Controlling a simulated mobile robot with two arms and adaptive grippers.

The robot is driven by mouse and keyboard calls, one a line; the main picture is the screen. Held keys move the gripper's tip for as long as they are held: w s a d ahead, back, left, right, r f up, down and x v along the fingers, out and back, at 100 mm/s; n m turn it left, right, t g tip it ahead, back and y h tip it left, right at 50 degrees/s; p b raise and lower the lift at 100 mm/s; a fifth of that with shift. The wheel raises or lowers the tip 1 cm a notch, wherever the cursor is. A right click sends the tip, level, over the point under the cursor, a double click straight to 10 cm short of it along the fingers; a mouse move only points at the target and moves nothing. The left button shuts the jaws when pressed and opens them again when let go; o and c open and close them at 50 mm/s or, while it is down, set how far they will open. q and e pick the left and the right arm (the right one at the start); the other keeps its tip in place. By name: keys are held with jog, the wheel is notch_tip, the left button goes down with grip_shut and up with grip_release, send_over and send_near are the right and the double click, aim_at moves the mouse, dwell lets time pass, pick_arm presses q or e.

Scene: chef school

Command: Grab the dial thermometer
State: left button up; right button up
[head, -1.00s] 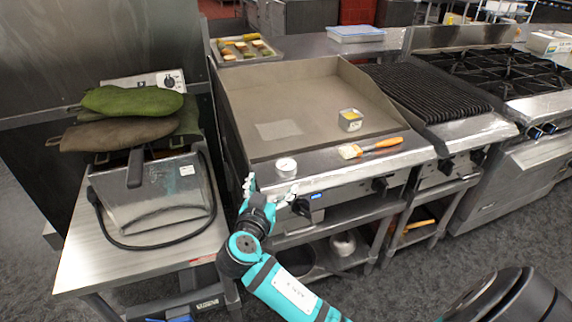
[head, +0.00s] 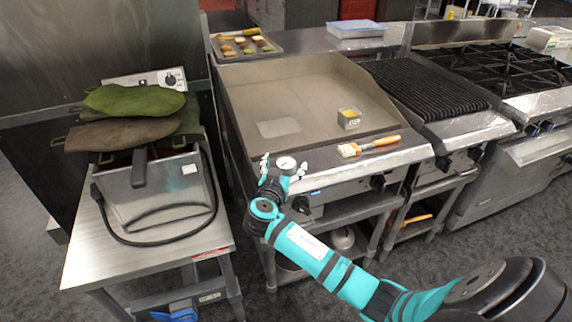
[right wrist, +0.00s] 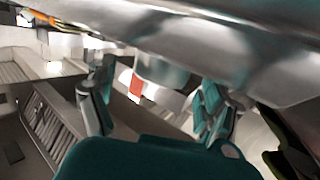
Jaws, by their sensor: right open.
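The dial thermometer (head: 286,163), small and round with a white face, is at the front ledge of the griddle in the head view. My right gripper (head: 284,169) is open, with one finger on each side of the thermometer. I cannot tell whether the fingers touch it. In the right wrist view the open fingers of my right gripper (right wrist: 155,103) stand apart, with a grey cylindrical shape between them that I cannot identify for sure. My left gripper is not in view.
The griddle (head: 300,85) holds a small metal container (head: 349,118). An orange-handled brush (head: 370,146) lies on the ledge to the right. A fryer (head: 160,185) with oven mitts (head: 125,133) on top stands on the left table. A tray of food (head: 246,45) is at the back.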

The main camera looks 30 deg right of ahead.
jog(key=shift+c, duration=0.4)
jog(key=c, duration=1.2)
jog(key=shift+r, duration=0.1)
